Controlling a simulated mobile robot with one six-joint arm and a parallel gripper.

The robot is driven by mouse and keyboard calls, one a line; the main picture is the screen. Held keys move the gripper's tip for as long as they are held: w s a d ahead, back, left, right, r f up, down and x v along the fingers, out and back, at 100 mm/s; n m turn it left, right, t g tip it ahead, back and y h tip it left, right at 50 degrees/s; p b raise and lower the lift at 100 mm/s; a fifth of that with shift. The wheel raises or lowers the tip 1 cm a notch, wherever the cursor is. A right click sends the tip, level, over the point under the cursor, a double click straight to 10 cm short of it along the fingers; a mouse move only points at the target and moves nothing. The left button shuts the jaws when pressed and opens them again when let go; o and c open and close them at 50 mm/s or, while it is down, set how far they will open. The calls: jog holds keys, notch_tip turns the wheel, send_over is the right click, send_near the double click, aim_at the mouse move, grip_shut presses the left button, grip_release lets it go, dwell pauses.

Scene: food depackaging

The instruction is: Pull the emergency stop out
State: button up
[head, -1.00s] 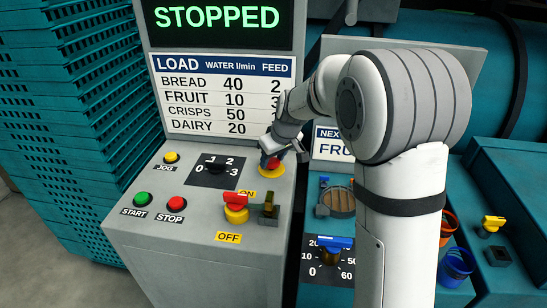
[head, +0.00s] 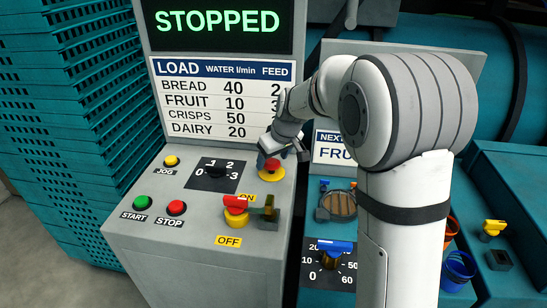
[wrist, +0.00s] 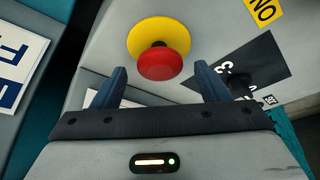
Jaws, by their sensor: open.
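The emergency stop is a red mushroom button (head: 271,164) on a yellow round base (head: 271,174), at the right of the grey control panel's sloped top. In the wrist view the red button (wrist: 164,62) stands off its yellow base (wrist: 163,40), with a dark stem showing between them. My gripper (head: 285,151) is just above and behind the button in the head view. In the wrist view my gripper's two blue fingers (wrist: 160,85) are apart, one to each side below the button. Nothing is between them, and the button is beyond their tips.
The panel (head: 190,235) also holds a red rotary switch (head: 236,204), a dark padlock-like block (head: 267,213), a 0–3 selector (head: 216,170), and start (head: 142,202), stop (head: 177,208) and jog (head: 171,161) buttons. The display (head: 217,22) reads STOPPED. Teal crates (head: 60,120) stand at left.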

jog(key=v, duration=0.8)
jog(key=s+d+f+m+h, duration=0.1)
jog(key=s+d+m, duration=0.1)
jog(key=s, duration=0.7)
jog(key=s+d+f+m, duration=0.2)
jog(key=s+d, duration=0.3)
jog(key=s, duration=0.5)
jog(key=s+d+f+m+g+h, duration=0.1)
jog(key=s+d+f+m, duration=0.1)
jog(key=s, duration=0.7)
jog(key=shift+s+d+m+h, duration=0.3)
jog(key=shift+d+m, duration=0.1)
jog(key=shift+d, duration=0.35)
